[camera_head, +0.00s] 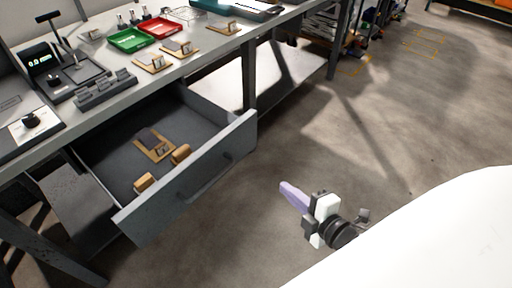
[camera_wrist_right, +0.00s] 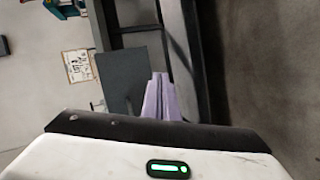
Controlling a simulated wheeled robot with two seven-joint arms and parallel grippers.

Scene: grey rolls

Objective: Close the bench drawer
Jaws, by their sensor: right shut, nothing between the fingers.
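The grey bench drawer (camera_head: 186,189) stands pulled out from under the bench in the head view, its front panel facing the lower right with a dark bar handle (camera_head: 208,178). Inside lie a wooden piece with a dark part (camera_head: 153,146) and two small tan blocks (camera_head: 145,182). My right gripper (camera_head: 286,188) is shut and empty, its lilac fingers together, to the right of the drawer front and apart from it in the head view. In the right wrist view the lilac fingers (camera_wrist_right: 158,98) show beside a dark grey panel (camera_wrist_right: 124,80). My left gripper is not in view.
The bench top (camera_head: 150,72) holds a green tray (camera_head: 133,39), a red tray (camera_head: 162,28), several wooden pieces and a device with a green display (camera_head: 43,61). A lower shelf (camera_head: 285,72) extends to the right of the drawer. Open concrete floor (camera_head: 350,125) lies to the right.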

